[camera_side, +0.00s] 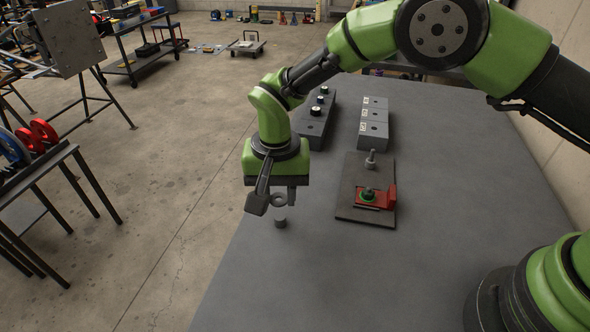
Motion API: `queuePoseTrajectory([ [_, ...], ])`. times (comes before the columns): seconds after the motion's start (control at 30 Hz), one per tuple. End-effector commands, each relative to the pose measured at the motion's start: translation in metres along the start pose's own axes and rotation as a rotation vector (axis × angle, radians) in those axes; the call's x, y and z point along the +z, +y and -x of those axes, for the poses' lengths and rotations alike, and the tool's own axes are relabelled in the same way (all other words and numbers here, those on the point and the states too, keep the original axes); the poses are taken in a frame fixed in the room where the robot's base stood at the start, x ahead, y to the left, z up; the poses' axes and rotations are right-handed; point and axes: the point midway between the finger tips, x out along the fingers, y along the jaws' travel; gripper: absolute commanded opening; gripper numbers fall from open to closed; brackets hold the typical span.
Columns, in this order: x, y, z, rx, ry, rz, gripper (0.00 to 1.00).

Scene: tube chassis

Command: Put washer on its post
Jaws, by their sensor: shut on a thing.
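My gripper (280,194) points down over the near left part of the table, shut on a grey ring that looks like the washer (279,201). The fingertips are small and partly hidden by the wrist. A short grey cylinder (280,223) shows just below the washer; I cannot tell whether they touch. To the right, a dark base plate (349,199) lies flat on the table. A grey upright post (371,157) stands at its far end.
The grey table (300,290) is clear in front. Its left edge is close to my gripper.

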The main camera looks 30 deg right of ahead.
Motion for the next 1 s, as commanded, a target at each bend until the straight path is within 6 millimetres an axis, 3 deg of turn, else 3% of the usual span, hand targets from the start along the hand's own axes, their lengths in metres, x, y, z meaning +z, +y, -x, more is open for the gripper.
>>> queuePoseTrajectory([
  [0.5,0.000,0.000,-0.031,0.000,-0.001,0.001,0.09],
  [1.0,0.000,0.000,-0.030,-0.001,0.000,0.001,0.09],
])
